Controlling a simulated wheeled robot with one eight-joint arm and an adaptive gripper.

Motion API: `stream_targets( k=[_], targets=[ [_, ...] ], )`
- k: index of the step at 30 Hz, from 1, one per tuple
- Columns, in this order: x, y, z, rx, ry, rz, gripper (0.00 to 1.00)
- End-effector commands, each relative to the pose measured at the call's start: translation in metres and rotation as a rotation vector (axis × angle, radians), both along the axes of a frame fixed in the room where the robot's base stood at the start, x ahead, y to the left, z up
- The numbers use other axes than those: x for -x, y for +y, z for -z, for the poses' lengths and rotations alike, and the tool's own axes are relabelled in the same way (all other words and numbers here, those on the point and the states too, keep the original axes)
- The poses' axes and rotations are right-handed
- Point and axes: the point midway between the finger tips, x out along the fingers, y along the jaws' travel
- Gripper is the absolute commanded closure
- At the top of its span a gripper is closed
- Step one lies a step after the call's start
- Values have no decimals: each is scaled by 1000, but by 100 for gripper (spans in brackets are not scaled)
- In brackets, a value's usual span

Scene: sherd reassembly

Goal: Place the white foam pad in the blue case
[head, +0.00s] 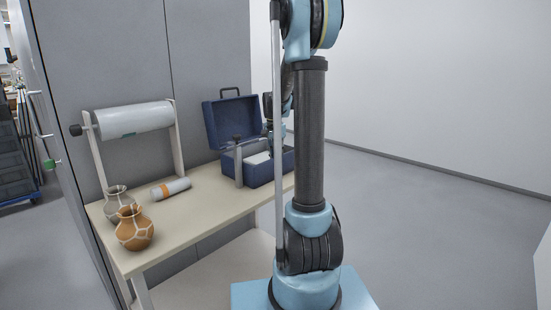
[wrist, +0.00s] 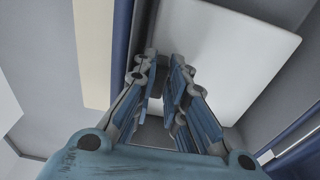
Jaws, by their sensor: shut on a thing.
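The blue case (head: 268,174) stands on the table with its lid (head: 232,121) open at the back. The white foam pad (head: 259,158) shows at the case's opening, level with the rim or just inside. In the wrist view the pad (wrist: 222,50) is a broad white rectangle between the case's blue walls (wrist: 122,55). My gripper (wrist: 165,62) is shut on the pad near its left part. In the head view my gripper is above the case, largely hidden behind my arm. Whether the pad rests on the case's floor I cannot tell.
A grey upright piece (head: 238,162) stands at the case's front left. On the table (head: 205,209) are a white roll with an orange band (head: 171,188), a grey jar (head: 117,200) and an orange jar (head: 134,229). A large roll (head: 134,119) hangs on a stand behind.

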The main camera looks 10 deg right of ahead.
Motion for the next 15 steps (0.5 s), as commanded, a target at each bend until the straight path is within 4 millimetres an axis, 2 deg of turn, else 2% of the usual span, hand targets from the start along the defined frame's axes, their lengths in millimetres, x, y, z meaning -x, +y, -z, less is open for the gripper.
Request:
stream_targets(
  k=[15],
  targets=[
    [0,0,8,0,0,0,100]
  ],
)
